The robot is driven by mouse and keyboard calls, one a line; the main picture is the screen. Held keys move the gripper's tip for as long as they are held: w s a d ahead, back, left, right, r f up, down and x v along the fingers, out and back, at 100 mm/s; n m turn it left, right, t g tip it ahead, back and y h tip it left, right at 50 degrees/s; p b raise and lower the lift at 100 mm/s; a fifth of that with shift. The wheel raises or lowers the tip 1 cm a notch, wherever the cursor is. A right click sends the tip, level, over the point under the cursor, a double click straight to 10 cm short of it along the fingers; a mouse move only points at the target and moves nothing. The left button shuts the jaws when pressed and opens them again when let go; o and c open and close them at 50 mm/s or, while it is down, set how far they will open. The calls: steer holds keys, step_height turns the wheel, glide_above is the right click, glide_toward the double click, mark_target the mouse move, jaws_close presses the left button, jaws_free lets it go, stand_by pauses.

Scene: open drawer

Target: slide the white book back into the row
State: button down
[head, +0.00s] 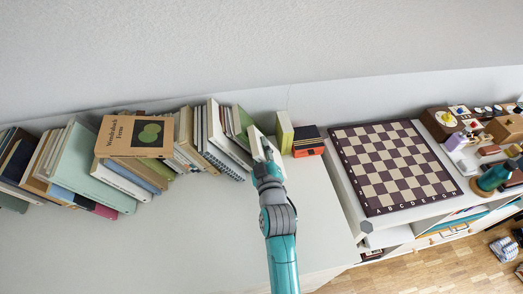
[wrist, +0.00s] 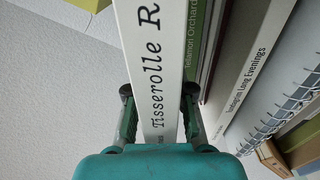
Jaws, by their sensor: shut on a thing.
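The white book (wrist: 150,45) fills the middle of the wrist view, its spine lettered "Tisserolle R…". In the head view the white book (head: 257,143) stands at the right end of the book row, partly hidden by my gripper. My gripper (head: 268,168) is shut on the white book, with one finger on each side of the spine (wrist: 157,110). Directly beside it in the wrist view is a green book (wrist: 196,50) lettered "Telamon Orchard". The row of books (head: 215,135) leans to the left of my gripper in the head view.
A yellow-green book (head: 284,132) and a dark and orange stack (head: 308,142) stand just right of the white book. A chessboard (head: 392,166) lies farther right. A book titled "Wendroloch Ferns" (head: 115,134) lies atop the row. The white shelf top (head: 200,235) in front is clear.

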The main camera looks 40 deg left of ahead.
steer(key=shift+w+a, duration=0.1)
stand_by(0.3)
steer(key=shift+w+a, duration=0.25)
steer(key=shift+a, duration=0.1)
steer(key=c, duration=0.9)
jaws_free()
steer(key=shift+s+d, duration=0.1)
steer(key=v, duration=1.1)
steer(key=shift+s+d, duration=0.25)
steer(key=shift+d, duration=0.05)
